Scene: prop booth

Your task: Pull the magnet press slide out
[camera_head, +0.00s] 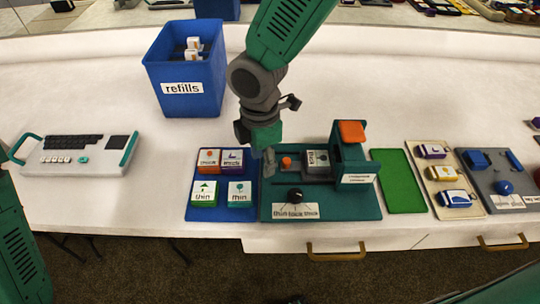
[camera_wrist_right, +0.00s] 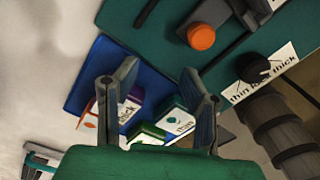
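The teal magnet press (camera_head: 355,205) stands at the middle front of the table, with an orange-topped upright at its right. Its dark slide (camera_head: 308,176) bears a round orange knob (camera_head: 286,162) at the left end; the knob also shows in the right wrist view (camera_wrist_right: 201,37). A grey labelled block (camera_head: 318,158) sits by the upright. My right gripper (camera_head: 268,160) hangs just left of the knob, apart from it as far as I can tell. In the wrist view its fingers (camera_wrist_right: 160,88) are spread with nothing between them. My left gripper is out of view.
A blue tray (camera_head: 213,215) with several labelled blocks lies left of the press. A black dial (camera_head: 295,194) sits at its front. A blue refills bin (camera_head: 185,100) stands behind. A green mat (camera_head: 398,180) and a beige tray (camera_head: 438,165) lie right.

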